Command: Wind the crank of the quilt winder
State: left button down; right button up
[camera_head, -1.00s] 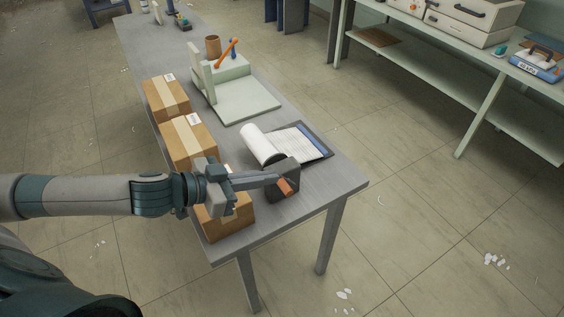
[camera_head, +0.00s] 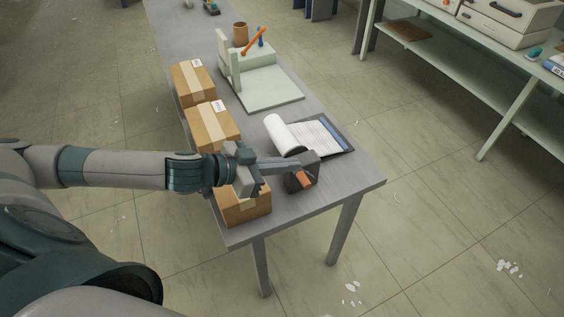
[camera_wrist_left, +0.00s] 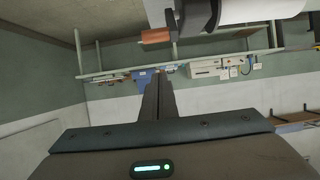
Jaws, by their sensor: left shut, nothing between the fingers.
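The quilt winder stands near the right front of the grey table, with a dark grey block (camera_head: 301,168) and a white roll (camera_head: 280,133). The crank's orange handle (camera_head: 303,179) is on the near side of the block. My left gripper (camera_head: 295,164) is shut and empty, its fingers reaching in front of the block just above the handle. In the left wrist view the closed fingers (camera_wrist_left: 158,80) point toward the orange handle (camera_wrist_left: 156,36), with a visible gap in the picture. Contact cannot be told.
Three taped cardboard boxes (camera_head: 211,126) line the table's left edge; my left forearm passes over the nearest. A pale green stand (camera_head: 270,88) with an orange lever (camera_head: 254,42) is farther back, beside a brown cup (camera_head: 241,34).

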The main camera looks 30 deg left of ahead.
pick_arm(q)
jog(key=p, duration=0.3)
send_over(301, 181)
jog(key=w+d, duration=0.2)
notch_tip(301, 181, down, 2)
jog(key=f, duration=0.1)
jog(key=shift+s+a+f, duration=0.45)
jog(key=shift+a+f, duration=0.2)
jog(key=shift+f, duration=0.15)
jog(key=shift+s+a+f+p, duration=0.35)
jog(key=shift+s+f, duration=0.05)
jog(key=shift+f, duration=0.2)
jog(key=shift+s+a+f, duration=0.1)
jog(key=shift+s+f, duration=0.05)
jog(key=shift+s+a+f+b, duration=0.35)
jog(key=shift+s+a+f, duration=0.15)
jog(key=shift+s+f, duration=0.2)
jog(key=shift+s+a+f, duration=0.25)
jog(key=shift+s+f, duration=0.05)
jog(key=shift+f, duration=0.2)
jog(key=shift+s+a+f, duration=0.2)
jog(key=shift+s+f, duration=0.05)
jog(key=shift+f, duration=0.2)
jog(key=shift+r, duration=0.15)
